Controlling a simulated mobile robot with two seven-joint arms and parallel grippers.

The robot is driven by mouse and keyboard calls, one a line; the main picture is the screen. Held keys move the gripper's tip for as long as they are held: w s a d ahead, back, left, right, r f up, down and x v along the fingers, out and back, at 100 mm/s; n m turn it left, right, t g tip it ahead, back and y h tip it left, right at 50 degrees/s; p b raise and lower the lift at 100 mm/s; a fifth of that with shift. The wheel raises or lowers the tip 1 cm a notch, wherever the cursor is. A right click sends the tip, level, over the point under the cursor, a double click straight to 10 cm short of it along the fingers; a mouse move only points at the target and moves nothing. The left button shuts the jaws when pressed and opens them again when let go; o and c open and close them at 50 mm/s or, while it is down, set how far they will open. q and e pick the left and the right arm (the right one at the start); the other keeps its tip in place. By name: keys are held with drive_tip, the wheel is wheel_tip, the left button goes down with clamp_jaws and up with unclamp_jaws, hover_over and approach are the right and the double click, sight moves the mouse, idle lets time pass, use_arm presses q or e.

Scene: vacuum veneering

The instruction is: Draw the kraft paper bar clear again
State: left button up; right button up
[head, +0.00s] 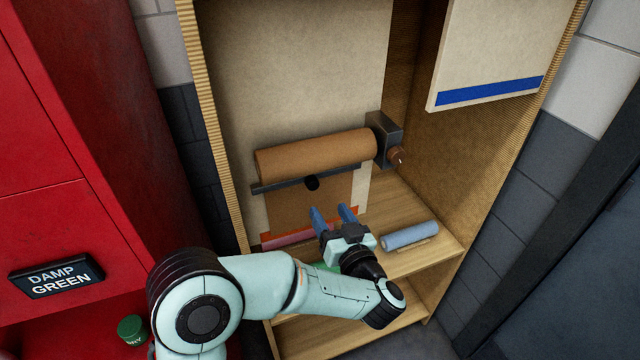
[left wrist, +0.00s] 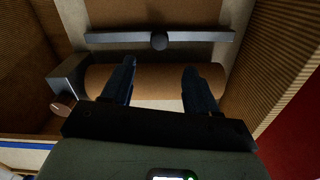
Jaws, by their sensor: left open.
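The kraft paper roll (head: 315,153) is a brown cylinder mounted across the back panel of a wooden cabinet. Below it runs the dark bar (head: 285,186) with a round black knob (head: 312,183) at its middle. A brown kraft sheet (head: 290,212) hangs below the bar. My left gripper (head: 333,213) is open and empty, its blue fingers pointing at the panel just below the bar, apart from the knob. In the left wrist view the bar (left wrist: 115,37) and knob (left wrist: 160,41) lie beyond the spread fingers (left wrist: 159,80), with the roll (left wrist: 155,78) between the fingers in the picture. My right gripper is not in view.
A blue roll (head: 410,236) lies on the wooden shelf (head: 445,250) right of my gripper. Red and pink strips (head: 300,236) lie at the panel's foot. A dark bracket with a brown knob (head: 395,155) holds the roll's right end. A red cabinet (head: 60,130) stands left.

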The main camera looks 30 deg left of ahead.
sight(314, 185)
use_arm(q)
drive_tip(key=p+x, duration=0.1)
drive_tip(key=x, duration=0.9)
drive_tip(key=shift+w+p, duration=0.15)
drive_tip(key=shift+p, duration=0.2)
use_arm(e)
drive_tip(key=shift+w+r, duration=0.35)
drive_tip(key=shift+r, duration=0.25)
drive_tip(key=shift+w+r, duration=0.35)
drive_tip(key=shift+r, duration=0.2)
